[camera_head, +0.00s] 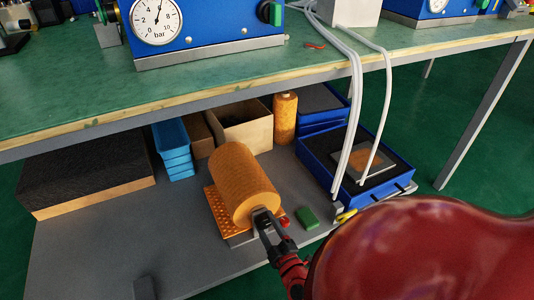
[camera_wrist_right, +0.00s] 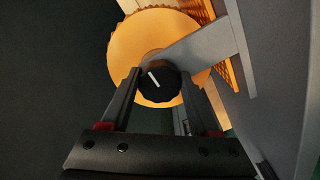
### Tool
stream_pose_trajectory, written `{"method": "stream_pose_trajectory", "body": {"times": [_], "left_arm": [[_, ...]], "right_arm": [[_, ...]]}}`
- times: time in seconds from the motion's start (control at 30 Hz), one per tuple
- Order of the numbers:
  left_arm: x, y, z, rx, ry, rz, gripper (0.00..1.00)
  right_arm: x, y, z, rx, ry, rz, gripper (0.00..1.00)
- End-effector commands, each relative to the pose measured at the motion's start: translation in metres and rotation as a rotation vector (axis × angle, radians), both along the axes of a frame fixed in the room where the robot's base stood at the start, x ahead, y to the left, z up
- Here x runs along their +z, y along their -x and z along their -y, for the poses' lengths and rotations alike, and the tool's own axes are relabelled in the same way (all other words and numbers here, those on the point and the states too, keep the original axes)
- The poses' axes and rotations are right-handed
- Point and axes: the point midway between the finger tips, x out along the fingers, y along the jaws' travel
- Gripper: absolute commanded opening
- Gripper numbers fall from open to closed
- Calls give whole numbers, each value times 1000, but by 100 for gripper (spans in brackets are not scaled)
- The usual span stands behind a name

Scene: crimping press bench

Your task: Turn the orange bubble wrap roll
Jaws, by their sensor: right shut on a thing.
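The orange bubble wrap roll (camera_head: 241,183) lies on its side on the lower shelf, over an orange bubbled sheet (camera_head: 217,209). In the right wrist view its round orange end (camera_wrist_right: 140,45) faces the camera, with a dark knob (camera_wrist_right: 160,82) bearing a white mark at its centre. My right gripper (camera_head: 264,217) reaches in from the lower right. Its fingers are shut on the knob, one on each side, also in the right wrist view (camera_wrist_right: 158,95). A grey bracket (camera_wrist_right: 205,45) stands beside the knob. My left gripper is not in view.
A green block (camera_head: 307,218) lies on the shelf just right of the roll. Behind are blue bins (camera_head: 174,150), a cardboard box (camera_head: 245,130) and an upright orange roll (camera_head: 285,117). A blue tray (camera_head: 320,165) stands right, with white hoses (camera_head: 354,110) hanging over it. The green-topped bench (camera_head: 230,62) is overhead.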

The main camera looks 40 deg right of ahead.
Motion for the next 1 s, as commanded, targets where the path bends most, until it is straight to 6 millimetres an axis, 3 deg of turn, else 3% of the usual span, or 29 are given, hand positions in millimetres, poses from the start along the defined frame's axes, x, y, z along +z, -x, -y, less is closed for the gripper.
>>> {"method": "stream_pose_trajectory", "body": {"times": [0.4, 0.43, 0.57, 0.6, 1.0], "left_arm": [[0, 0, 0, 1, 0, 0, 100], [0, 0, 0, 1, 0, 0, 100], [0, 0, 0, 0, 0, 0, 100], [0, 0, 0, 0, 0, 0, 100], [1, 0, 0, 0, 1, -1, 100]], "right_arm": [[-3, 2, 0, -1, -16, -3, 0], [-3, 2, 0, -1, -16, -3, 63], [-2, 1, 0, -1, -14, -2, 87], [-2, 1, 0, 0, -14, -1, 92], [0, 0, 0, 0, 36, -12, 92]]}}
